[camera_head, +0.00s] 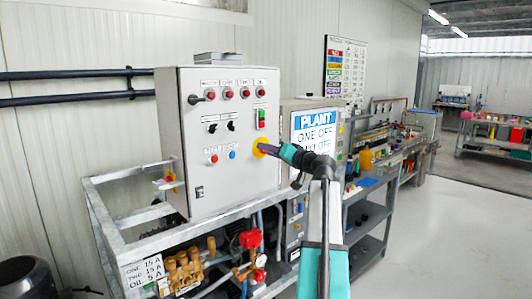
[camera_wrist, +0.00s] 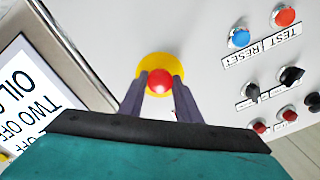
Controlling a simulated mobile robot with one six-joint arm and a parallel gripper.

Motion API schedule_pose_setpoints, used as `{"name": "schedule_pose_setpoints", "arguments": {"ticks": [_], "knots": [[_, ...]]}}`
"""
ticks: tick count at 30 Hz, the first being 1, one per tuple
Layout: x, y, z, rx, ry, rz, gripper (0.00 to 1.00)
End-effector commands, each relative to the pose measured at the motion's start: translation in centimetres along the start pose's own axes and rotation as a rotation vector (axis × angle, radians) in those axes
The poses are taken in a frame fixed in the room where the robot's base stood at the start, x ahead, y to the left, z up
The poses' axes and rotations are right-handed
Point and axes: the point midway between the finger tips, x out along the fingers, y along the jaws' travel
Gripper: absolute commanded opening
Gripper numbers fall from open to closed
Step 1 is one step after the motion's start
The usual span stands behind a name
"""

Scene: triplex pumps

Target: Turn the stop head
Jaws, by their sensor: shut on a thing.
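The stop head is a red round button (camera_wrist: 160,81) on a yellow disc (camera_wrist: 148,65) on the grey panel face. In the wrist view it sits between the two fingertips of my gripper (camera_wrist: 160,88), which is shut on it. In the head view my gripper (camera_head: 268,149) reaches the panel from the right at the yellow disc (camera_head: 257,147). There my gripper hides the red head. The wrist view shows the panel upside down and tilted.
The grey control box (camera_head: 225,133) carries red lamps, black selector knobs (camera_head: 231,125) and a blue button (camera_head: 232,155) left of my gripper. A PLANT sign (camera_head: 316,131) stands close on the right. Pump pipework with a red valve (camera_head: 251,239) lies below. Open floor (camera_head: 440,230) is at right.

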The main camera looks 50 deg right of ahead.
Motion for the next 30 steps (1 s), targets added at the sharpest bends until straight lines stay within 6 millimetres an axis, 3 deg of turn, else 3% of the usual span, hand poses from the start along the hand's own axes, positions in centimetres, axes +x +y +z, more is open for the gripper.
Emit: {"name": "schedule_pose_setpoints", "arguments": {"ticks": [15, 27, 28, 30], "knots": [[-0.03, 0.00, -0.08, 0.283, 0.001, 0.000, 0.08], [-0.04, 0.02, -0.11, 0.308, 0.002, 0.000, 0.08], [-0.04, 0.03, -0.11, 0.307, 0.002, 0.000, 0.36], [-0.04, 0.03, -0.10, 0.307, 0.002, 0.001, 0.47]]}}
